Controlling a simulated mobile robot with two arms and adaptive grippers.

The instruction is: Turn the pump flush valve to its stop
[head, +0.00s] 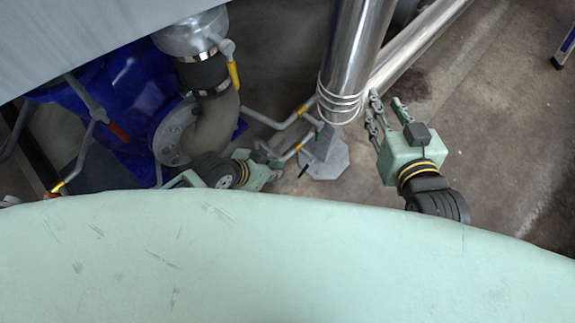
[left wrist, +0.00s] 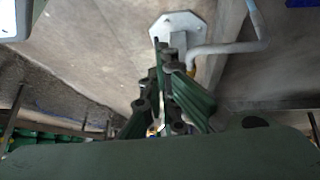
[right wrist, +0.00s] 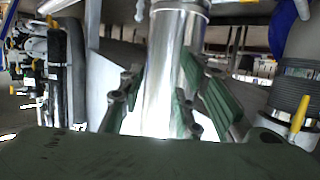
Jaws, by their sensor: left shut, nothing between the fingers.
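Thin grey pipework (head: 285,122) with yellow bands runs beside the blue pump (head: 135,90) in the head view. I cannot tell for certain which fitting is the flush valve. My left gripper (head: 278,165) is right beside this fitting, partly hidden by my own arm. In the left wrist view its fingers (left wrist: 160,100) are together and empty, in front of the grey pipe (left wrist: 225,48); contact is unclear. My right gripper (head: 385,110) is open and empty, right of the post.
A shiny steel post (head: 350,60) stands on a grey foot plate (head: 325,160), between my grippers. A yellow lever (head: 234,74) sits on the pump outlet and a red-handled lever (head: 117,131) is on the left.

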